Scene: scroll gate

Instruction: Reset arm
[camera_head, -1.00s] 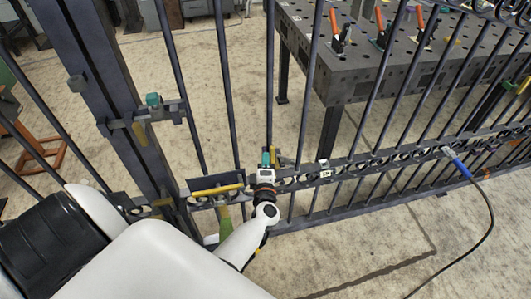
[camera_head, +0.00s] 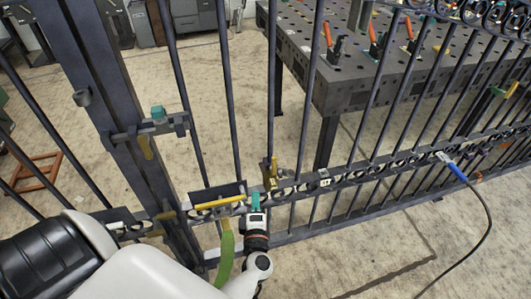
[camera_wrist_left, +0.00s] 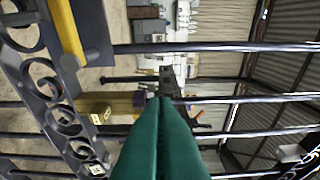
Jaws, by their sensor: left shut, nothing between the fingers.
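My left gripper (camera_head: 255,201) is shut and empty, with teal fingertips close together. In the head view it is just in front of the gate's middle rail, right of a yellow bar (camera_head: 218,201). In the left wrist view the green fingers (camera_wrist_left: 163,102) are pressed together with nothing between them, and dark gate bars lie beyond. The gate (camera_head: 230,120) is dark metal with upright bars and a rail of rings. A yellow latch piece (camera_head: 273,167) stands on the rail just right of the fingertips. My right gripper is not in view.
A thick dark post (camera_head: 100,90) at the left carries an upper latch (camera_head: 157,122). A green curved handle (camera_head: 226,255) hangs beside my left wrist. A perforated metal table (camera_head: 350,90) with clamps stands behind the gate. A blue-ended cable (camera_head: 457,172) runs from the rail at right.

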